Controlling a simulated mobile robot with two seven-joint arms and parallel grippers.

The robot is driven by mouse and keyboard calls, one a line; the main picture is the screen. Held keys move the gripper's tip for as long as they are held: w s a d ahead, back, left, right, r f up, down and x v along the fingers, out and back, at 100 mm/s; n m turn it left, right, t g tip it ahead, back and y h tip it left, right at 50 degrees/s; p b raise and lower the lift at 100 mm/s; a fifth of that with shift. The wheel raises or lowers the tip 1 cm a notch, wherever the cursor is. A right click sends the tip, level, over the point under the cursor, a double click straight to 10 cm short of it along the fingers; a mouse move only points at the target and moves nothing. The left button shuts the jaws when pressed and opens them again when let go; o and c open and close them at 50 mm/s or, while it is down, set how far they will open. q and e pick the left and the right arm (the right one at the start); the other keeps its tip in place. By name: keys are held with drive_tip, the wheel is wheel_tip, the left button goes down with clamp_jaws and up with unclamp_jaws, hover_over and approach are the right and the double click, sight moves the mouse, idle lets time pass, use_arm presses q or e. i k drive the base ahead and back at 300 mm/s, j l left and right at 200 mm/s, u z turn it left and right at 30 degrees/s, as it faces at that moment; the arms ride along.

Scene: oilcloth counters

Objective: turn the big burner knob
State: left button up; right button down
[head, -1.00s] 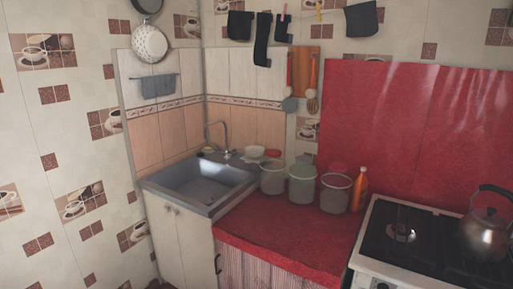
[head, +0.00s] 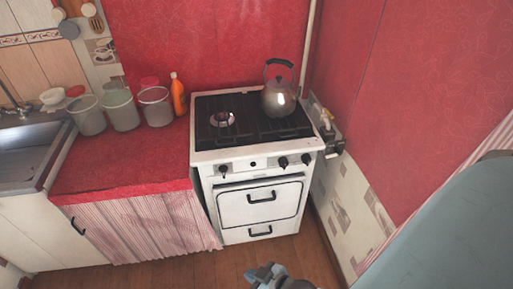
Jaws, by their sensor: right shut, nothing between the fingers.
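The white stove (head: 262,205) stands in the middle of the head view. Black burner knobs sit along its front panel: a left knob (head: 222,169), a small middle one (head: 252,164), and two on the right, the inner (head: 283,162) and the outer (head: 306,158). I cannot tell which serves the big burner. My right gripper (head: 266,273) shows at the bottom edge, below and apart from the stove front. It is shut and empty. My left gripper is not in view.
A metal kettle (head: 279,98) stands on the stove's right rear. Left is a red counter (head: 120,165) with several buckets and an orange bottle (head: 178,94). A pipe with a valve (head: 330,128) is right of the stove. Wooden floor (head: 190,272) lies open in front.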

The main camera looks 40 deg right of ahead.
sight(283, 161)
drive_tip(key=i+z, duration=0.1)
drive_tip(key=z, duration=0.35)
drive_tip(key=i+j+z, duration=0.1)
drive_tip(key=z, duration=0.35)
drive_tip(key=j+z, duration=0.2)
drive_tip(key=z, duration=0.3)
drive_tip(key=i+j+z, duration=0.25)
drive_tip(key=j, duration=0.3)
drive_tip(key=j+z, duration=0.25)
drive_tip(key=j, duration=0.9)
drive_tip(key=i+z, duration=0.05)
